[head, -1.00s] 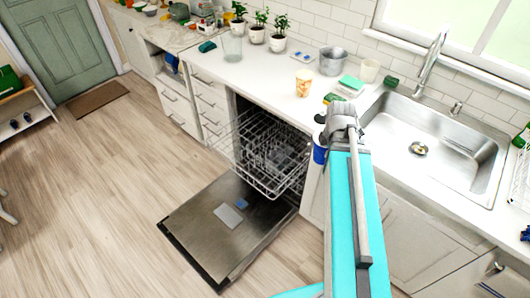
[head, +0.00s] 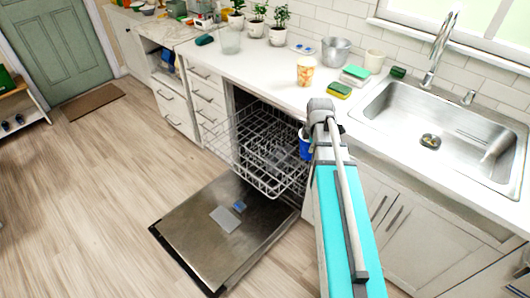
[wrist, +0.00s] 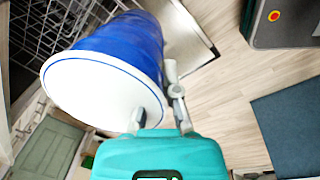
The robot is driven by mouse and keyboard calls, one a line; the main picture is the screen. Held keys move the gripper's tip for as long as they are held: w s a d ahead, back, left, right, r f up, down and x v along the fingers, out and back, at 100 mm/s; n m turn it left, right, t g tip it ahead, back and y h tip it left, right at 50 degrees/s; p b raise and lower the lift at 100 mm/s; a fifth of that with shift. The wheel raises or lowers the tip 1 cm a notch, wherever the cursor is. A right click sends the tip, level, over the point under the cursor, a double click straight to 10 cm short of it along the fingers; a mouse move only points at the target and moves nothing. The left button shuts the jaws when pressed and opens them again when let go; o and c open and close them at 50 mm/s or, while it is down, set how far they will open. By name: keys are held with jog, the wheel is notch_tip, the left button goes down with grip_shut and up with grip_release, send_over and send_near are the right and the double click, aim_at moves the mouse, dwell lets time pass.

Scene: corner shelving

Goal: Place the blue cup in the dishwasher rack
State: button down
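The blue cup (wrist: 112,62) has a white end facing the wrist camera and fills the upper left of the wrist view. My gripper (wrist: 160,100) is shut on it, with the fingers at the cup's side. In the head view a small part of the blue cup (head: 305,145) shows left of my arm, beside the right edge of the dishwasher opening; my arm hides the rest and the fingers. The dishwasher rack (head: 262,165), a wire basket, is pulled out over the lowered door. It looks empty and also shows at the top left of the wrist view (wrist: 55,25).
The dishwasher door (head: 190,235) lies open low over the floor. The counter above holds a patterned cup (head: 305,71), a metal pot (head: 335,52) and sponges (head: 340,91). The sink (head: 445,130) is at the right.

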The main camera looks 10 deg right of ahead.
jog(key=w+a+f+b, duration=0.2)
jog(key=w+f+b, duration=0.3)
jog(key=f+b, duration=0.2)
jog(key=w+a+f+m+b, duration=0.1)
jog(key=w+a+f+b, duration=0.2)
jog(key=w+f+b, duration=0.2)
notch_tip(320, 180, down, 3)
jog(key=shift+w+f+b, duration=0.2)
jog(key=shift+w+b, duration=0.15)
jog(key=shift+b, duration=0.85)
jog(key=w+f+b, duration=0.9)
jog(key=w, duration=0.4)
jog(key=shift+w+f, duration=0.1)
jog(key=shift+w, duration=0.05)
jog(key=shift+w+f+b, duration=0.2)
jog(key=shift+f+b, duration=0.75)
jog(key=shift+b, duration=0.05)
jog(key=shift+w+f+b, duration=0.15)
jog(key=shift+f+b, duration=0.8)
jog(key=shift+b, duration=0.05)
jog(key=shift+f, duration=0.1)
